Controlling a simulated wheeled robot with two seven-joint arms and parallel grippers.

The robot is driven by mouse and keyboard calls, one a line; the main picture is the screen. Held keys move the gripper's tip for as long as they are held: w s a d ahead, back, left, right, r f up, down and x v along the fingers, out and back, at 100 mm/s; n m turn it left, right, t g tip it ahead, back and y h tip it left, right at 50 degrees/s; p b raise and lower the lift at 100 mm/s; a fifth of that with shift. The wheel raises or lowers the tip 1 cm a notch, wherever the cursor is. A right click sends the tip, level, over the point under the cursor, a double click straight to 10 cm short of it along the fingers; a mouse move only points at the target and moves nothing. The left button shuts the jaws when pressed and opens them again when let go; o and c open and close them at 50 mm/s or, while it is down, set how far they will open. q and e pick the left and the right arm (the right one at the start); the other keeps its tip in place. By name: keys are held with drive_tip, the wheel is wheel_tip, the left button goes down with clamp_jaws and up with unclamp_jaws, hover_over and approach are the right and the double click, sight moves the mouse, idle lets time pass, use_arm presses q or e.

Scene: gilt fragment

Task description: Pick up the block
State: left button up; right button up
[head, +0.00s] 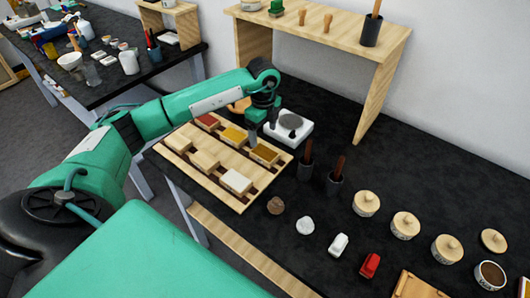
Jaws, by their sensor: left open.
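My left gripper (262,135) points down, open, over the back right part of a wooden tray (208,181). Its fingers are just behind and above an ochre-topped block (264,153); I cannot tell whether they touch it. The tray's back row also holds a yellow-topped block (234,136) and a red-brown-topped block (207,121). Its front row holds a white-topped block (236,181) and two cream blocks, one in the middle (205,161) and one at left (178,142). Which block is meant is unclear. My right gripper is out of view.
A white device with a grey disc (290,124) stands close behind the gripper. Two dark cups with brown handles, one at left (305,168), stand right of the tray. Lidded jars (405,225) and a small red object (370,265) are further right. A wooden shelf (340,35) stands behind.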

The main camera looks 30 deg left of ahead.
sight(265, 153)
use_arm(q)
wheel_tip(265, 153, down, 3)
drive_tip(key=shift+w+r, duration=0.15)
drive_tip(key=shift+r, duration=0.05)
drive_tip(key=shift+f, duration=0.25)
drive_tip(key=f, duration=0.1)
drive_tip(key=f+p, duration=0.2)
drive_tip(key=f, duration=0.1)
drive_tip(key=shift+s+d, duration=0.25)
drive_tip(key=shift+d, duration=0.05)
drive_tip(key=shift+f+p, duration=0.35)
drive_tip(key=shift+f, duration=0.25)
drive_tip(key=c, duration=1)
drive_tip(key=shift+c, duration=0.4)
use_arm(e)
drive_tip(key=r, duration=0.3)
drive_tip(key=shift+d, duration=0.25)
use_arm(q)
drive_tip(key=shift+r, duration=0.15)
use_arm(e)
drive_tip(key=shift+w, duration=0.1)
